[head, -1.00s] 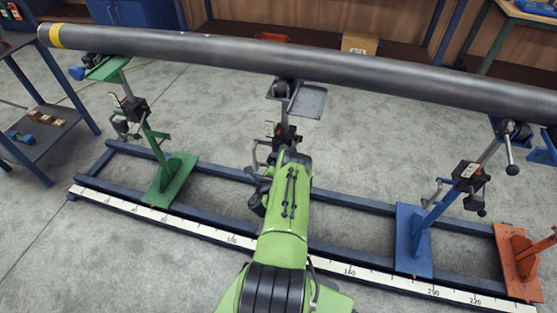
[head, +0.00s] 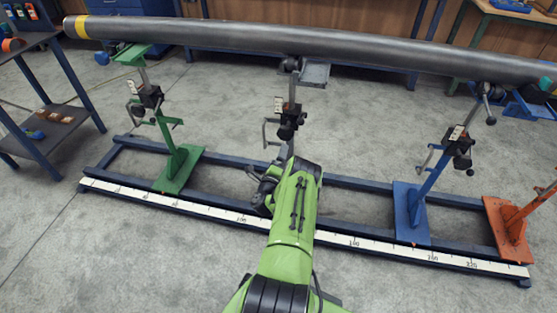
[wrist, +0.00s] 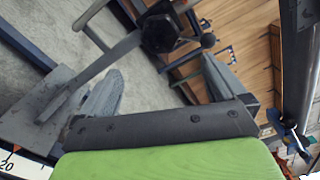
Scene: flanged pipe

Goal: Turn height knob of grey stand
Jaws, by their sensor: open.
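The grey stand (head: 291,92) stands at the middle of the rail frame under the pipe. Its black clamp block and side handles (head: 288,124) show above my arm, while my arm hides its lower part. In the wrist view the grey post (wrist: 95,72) rises from its base plate (wrist: 30,108) to a black knob (wrist: 158,33), with a ball-ended lever beside it. My gripper (wrist: 165,82) is open and empty in the wrist view. The knob appears beyond the fingertips, roughly between them in the picture; contact is not visible. In the head view my arm mostly hides the gripper.
A long dark pipe (head: 320,52) lies across the stands. A green stand (head: 178,168) is at left, a blue stand (head: 412,212) and an orange stand (head: 508,230) at right. The rail frame (head: 350,243) carries a white scale. A shelf (head: 45,110) stands far left. Floor in front is clear.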

